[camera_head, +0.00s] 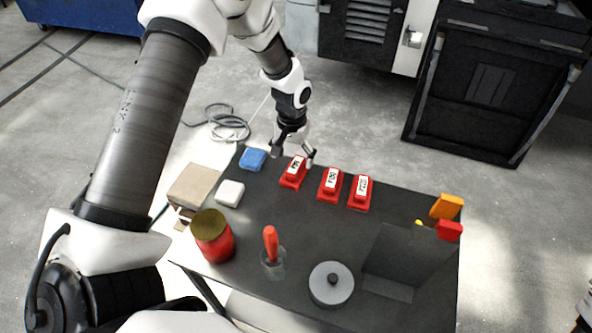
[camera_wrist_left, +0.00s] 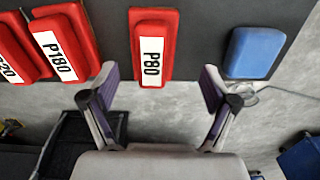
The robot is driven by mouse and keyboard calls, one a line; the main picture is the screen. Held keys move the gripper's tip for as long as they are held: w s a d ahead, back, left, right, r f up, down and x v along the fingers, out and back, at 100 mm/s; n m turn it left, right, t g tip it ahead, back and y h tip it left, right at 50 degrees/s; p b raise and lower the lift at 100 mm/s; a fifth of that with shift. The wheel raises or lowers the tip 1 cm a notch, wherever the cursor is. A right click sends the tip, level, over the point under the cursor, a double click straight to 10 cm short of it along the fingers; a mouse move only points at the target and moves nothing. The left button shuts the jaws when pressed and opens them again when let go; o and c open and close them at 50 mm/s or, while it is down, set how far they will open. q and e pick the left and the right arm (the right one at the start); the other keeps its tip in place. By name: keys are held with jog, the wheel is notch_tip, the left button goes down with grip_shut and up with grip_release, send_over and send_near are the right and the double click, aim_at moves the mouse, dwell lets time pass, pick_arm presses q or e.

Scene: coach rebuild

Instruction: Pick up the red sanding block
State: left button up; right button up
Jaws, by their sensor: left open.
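Three red sanding blocks lie in a row along the far edge of the dark table. The left one (camera_head: 292,172), labelled P80, also shows in the left wrist view (camera_wrist_left: 153,45). The middle one (camera_head: 330,184) is labelled P180 in the left wrist view (camera_wrist_left: 64,43). The right one (camera_head: 360,192) has a partly cut-off label ending in 20 in the left wrist view (camera_wrist_left: 18,50). My left gripper (camera_head: 294,155) is open at the P80 block. In the left wrist view its fingers (camera_wrist_left: 158,82) point toward that block, one on each side, with nothing held. My right gripper is not in view.
A blue block (camera_head: 253,159) and a white block (camera_head: 229,193) lie left of the red row. Nearer stand a red jar (camera_head: 213,240), an orange-handled tool (camera_head: 271,245), a round grey disc (camera_head: 331,285) and a dark holder (camera_head: 400,262). The table (camera_head: 310,225) is bare between.

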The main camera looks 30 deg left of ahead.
aim_at(296, 164)
pick_arm(q)
jog(key=f, duration=0.2)
jog(key=d+f+p, duration=0.1)
jog(key=f, duration=0.1)
jog(key=shift+w+d, duration=0.1)
jog(key=shift+d, duration=0.05)
jog(key=shift+a+f, duration=0.25)
jog(key=shift+d+r, duration=0.1)
jog(key=shift+d, duration=0.05)
jog(key=c, duration=1.4)
jog(key=shift+o, duration=0.2)
